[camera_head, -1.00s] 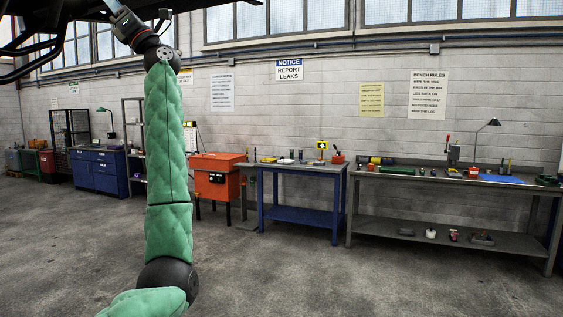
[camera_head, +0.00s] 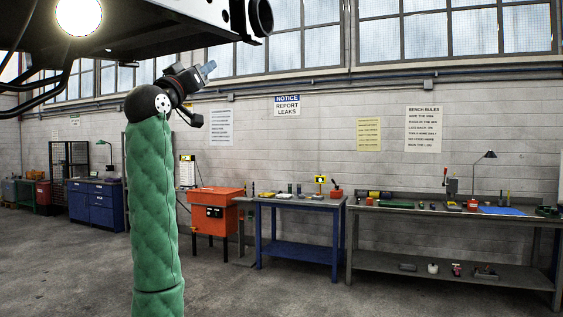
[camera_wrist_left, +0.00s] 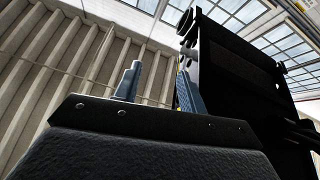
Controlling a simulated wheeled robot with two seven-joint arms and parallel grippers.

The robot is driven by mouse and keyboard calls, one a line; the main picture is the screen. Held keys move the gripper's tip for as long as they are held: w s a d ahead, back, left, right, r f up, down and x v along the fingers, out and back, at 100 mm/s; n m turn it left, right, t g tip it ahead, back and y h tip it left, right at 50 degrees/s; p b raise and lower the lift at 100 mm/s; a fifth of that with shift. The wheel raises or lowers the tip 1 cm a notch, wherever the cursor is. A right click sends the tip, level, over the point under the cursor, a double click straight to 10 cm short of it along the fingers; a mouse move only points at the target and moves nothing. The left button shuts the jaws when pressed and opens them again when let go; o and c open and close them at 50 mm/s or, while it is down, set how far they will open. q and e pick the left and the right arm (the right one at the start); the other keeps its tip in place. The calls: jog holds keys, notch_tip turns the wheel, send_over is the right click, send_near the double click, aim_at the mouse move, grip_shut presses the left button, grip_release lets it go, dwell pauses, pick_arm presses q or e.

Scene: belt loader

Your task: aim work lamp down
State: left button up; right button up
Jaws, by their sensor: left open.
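A lit round lamp (camera_head: 78,15) glows white at the top left of the head view, against the underside of a dark raised machine body (camera_head: 150,42). Its upper part is cut off by the picture's edge. My left gripper (camera_head: 207,70) is raised to the right of the lamp and below the machine's edge, empty and apart from the lamp. In the left wrist view its two blue-grey fingers (camera_wrist_left: 160,85) stand apart with nothing between them, and the machine's black side (camera_wrist_left: 240,85) rises behind the right finger. My right gripper is not in view.
Black hoses (camera_head: 38,50) hang below the machine at the left. A blue-framed bench (camera_head: 300,204), a long grey bench (camera_head: 450,212) with a small desk lamp (camera_head: 485,157), and an orange cabinet (camera_head: 215,208) stand along the wall. The floor before them is clear.

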pick_arm(q)
notch_tip(320, 180, down, 34)
jog(key=w+d+g+y, duration=0.1)
jog(key=g+y, duration=0.5)
jog(key=g, duration=0.1)
jog(key=s+f+g+y, duration=0.15)
jog(key=s+f, duration=0.35)
jog(key=f, duration=0.9)
jog(key=s+f+g, duration=0.3)
jog(key=s+f, duration=0.1)
jog(key=f, duration=1)
jog(key=s+d+f+g, duration=0.1)
jog(key=s+f+g, duration=0.4)
jog(key=s+f, duration=1.6)
jog(key=s+d+f+g, duration=0.1)
jog(key=s+f+g, duration=0.4)
jog(key=s+f, duration=1.6)
jog(key=shift+d, duration=0.4)
jog(key=shift+y, duration=0.25)
